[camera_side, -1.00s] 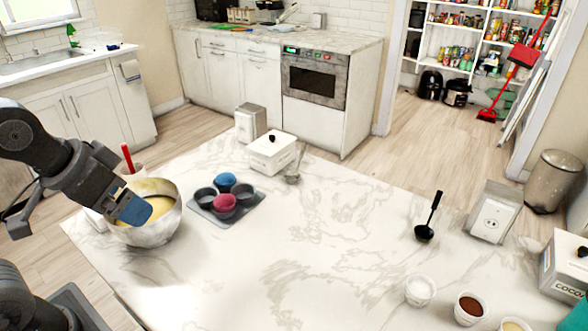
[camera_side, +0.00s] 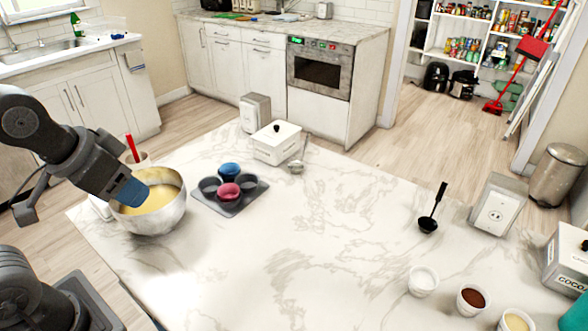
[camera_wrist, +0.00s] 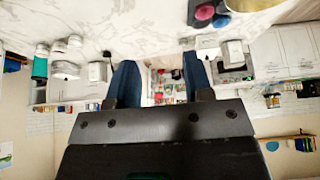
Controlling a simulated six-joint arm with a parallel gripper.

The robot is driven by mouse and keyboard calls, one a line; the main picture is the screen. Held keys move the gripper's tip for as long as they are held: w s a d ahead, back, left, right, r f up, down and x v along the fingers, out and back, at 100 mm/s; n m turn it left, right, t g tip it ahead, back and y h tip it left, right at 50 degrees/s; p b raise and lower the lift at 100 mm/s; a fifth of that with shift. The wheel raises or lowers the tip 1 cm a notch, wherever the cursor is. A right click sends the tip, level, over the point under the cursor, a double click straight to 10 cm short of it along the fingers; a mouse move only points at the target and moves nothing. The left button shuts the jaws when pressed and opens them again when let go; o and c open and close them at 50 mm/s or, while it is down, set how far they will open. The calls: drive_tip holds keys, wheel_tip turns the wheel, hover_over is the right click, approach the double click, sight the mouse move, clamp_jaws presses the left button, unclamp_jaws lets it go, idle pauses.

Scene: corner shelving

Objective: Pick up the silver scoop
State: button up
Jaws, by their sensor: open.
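The silver scoop (camera_side: 297,165) lies on the marble counter, beside the right end of a white lidded box (camera_side: 275,143). Its handle points up and away in the side view. My gripper (camera_side: 132,194) is at the left, in front of the left part of the metal bowl in the picture, well apart from the scoop. In the wrist view its two blue fingers (camera_wrist: 161,80) are spread with nothing between them. I cannot make out the scoop in the wrist view.
The metal bowl (camera_side: 165,215) holds yellow batter. A muffin tin (camera_side: 232,208) with blue and pink cups stands between bowl and scoop. A black ladle (camera_side: 428,224) and small filled cups (camera_side: 422,284) are at the right. The middle of the counter is clear.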

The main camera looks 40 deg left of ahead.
sight(305, 145)
drive_tip(key=w+f+n+t, duration=0.3)
drive_tip(key=w+n+t, duration=0.3)
drive_tip(key=w+n, duration=1.8)
drive_tip(key=w+a+f+n+t+y, duration=0.1)
drive_tip(key=w+f+n+t, duration=0.1)
drive_tip(key=w+f+n, duration=0.2)
drive_tip(key=w+a+f+n+t+y, duration=0.1)
drive_tip(key=w+f+n, duration=0.3)
drive_tip(key=w+f, duration=0.4)
drive_tip(key=w+a+f+n+t+y, duration=0.1)
drive_tip(key=w+f+n+t, duration=0.2)
drive_tip(key=f, duration=0.6)
drive_tip(key=shift+w+a+f+n, duration=0.15)
drive_tip(key=shift+w+n, duration=0.35)
drive_tip(key=shift+w, duration=0.4)
drive_tip(key=shift+w+a+r+n, duration=0.15)
drive_tip(key=shift+w+n, duration=0.35)
drive_tip(key=shift+w, duration=0.4)
drive_tip(key=shift+w+a+f, duration=0.1)
drive_tip(key=shift+w+a, duration=0.3)
drive_tip(key=shift+w, duration=1.85)
drive_tip(key=shift+w+a+f, duration=0.1)
drive_tip(key=shift+w+a, duration=0.35)
drive_tip(key=shift+w, duration=1.75)
drive_tip(key=shift+w+a+f, duration=0.1)
drive_tip(key=shift+w+a, duration=0.3)
drive_tip(key=shift+w, duration=1.85)
drive_tip(key=shift+r, duration=0.1)
drive_tip(key=shift+c, duration=0.4)
clamp_jaws()
